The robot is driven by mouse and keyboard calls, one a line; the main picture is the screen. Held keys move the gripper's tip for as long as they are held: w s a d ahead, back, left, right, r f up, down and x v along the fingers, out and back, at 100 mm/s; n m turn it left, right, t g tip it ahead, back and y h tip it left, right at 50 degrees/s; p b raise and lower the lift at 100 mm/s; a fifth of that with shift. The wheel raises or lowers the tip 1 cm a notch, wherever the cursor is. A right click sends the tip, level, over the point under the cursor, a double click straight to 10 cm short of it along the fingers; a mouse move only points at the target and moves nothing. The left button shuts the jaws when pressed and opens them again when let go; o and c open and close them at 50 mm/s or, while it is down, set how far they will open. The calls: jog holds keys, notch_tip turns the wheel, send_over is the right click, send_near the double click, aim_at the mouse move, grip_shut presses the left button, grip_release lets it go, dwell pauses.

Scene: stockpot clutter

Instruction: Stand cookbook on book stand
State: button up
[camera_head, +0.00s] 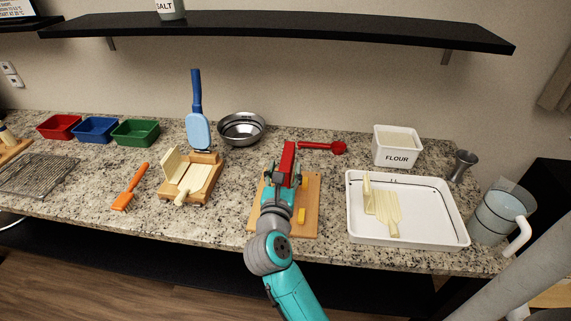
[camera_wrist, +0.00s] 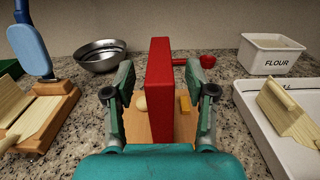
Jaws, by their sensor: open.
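The red cookbook (camera_wrist: 160,88) stands upright on edge over the wooden board (camera_wrist: 184,128), seen nearly spine-on in the wrist view. In the head view its red top (camera_head: 288,158) shows beyond my arm. My gripper (camera_wrist: 166,92) is open, with one finger on each side of the book and a visible gap on both sides. The book's lower part is hidden by my gripper in the head view. A wooden stand-like piece with a cream upright panel (camera_head: 172,163) sits to the left; I cannot tell for sure that it is the book stand.
A blue spatula (camera_head: 198,128) stands upright behind that piece. A steel bowl (camera_head: 242,129) and red spoon (camera_head: 336,147) lie behind the board. A yellow block (camera_head: 301,215) is on the board. A white tray (camera_head: 455,228) and flour bin (camera_head: 397,158) are right. An orange brush (camera_head: 130,189) lies left.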

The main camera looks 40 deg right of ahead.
jog(key=v, duration=0.9)
